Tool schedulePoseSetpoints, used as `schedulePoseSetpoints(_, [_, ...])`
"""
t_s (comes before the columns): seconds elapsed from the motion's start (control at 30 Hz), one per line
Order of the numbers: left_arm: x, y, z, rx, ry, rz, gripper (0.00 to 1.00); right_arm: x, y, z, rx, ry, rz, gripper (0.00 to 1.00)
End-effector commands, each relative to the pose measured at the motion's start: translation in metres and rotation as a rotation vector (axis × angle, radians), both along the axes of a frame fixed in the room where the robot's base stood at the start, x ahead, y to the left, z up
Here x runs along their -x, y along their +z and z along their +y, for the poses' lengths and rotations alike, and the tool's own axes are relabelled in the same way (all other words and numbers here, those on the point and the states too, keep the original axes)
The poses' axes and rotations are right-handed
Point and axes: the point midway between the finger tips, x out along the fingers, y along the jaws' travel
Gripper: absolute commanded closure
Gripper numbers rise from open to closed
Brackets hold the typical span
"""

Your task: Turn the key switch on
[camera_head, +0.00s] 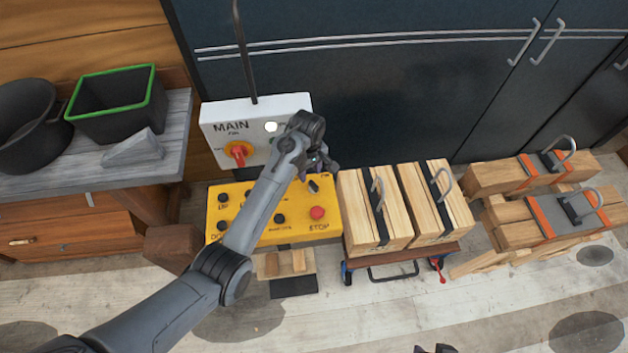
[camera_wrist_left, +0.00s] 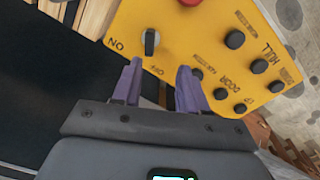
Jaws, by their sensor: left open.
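The key switch is a round black switch with a raised grip on the yellow control panel. It shows in the left wrist view (camera_wrist_left: 150,41) between the ON and OFF labels, and in the head view (camera_head: 313,186) near the panel's upper right. I cannot tell which label it points to. My left gripper (camera_wrist_left: 157,66) is open and empty, its two purple fingers apart just short of the switch. In the head view the left gripper (camera_head: 318,167) hangs over the panel's upper right part. A dark piece at the bottom edge may be my right gripper (camera_head: 435,349).
The yellow panel (camera_head: 264,234) also carries several black buttons and a red stop button (camera_head: 317,212). A white MAIN box (camera_head: 215,118) with a red-yellow rotary switch stands behind it. A cart with wood bundles (camera_head: 372,237) stands close on the right.

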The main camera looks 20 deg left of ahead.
Motion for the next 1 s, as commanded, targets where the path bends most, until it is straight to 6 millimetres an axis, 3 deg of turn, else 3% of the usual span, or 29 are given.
schedulePoseSetpoints(0.13, [-0.015, 0.016, -0.005, 0.003, 0.056, 0.020, 0.57, 0.000, 0.000, 0.001, -0.003, -0.001, -0.001, 0.57])
schedulePoseSetpoints(0.33, [-0.019, 0.010, -0.007, 0.003, 0.079, 0.029, 0.57, 0.000, 0.002, 0.001, -0.004, -0.003, -0.001, 0.57])
schedulePoseSetpoints(0.8, [-0.019, -0.062, -0.007, 0.004, 0.078, 0.028, 0.57, 0.000, 0.005, 0.001, -0.004, -0.002, -0.002, 0.57])
schedulePoseSetpoints(1.0, [-0.019, -0.081, -0.007, 0.004, 0.078, 0.025, 0.57, 0.000, 0.001, 0.000, 0.001, 0.001, -0.003, 0.57])
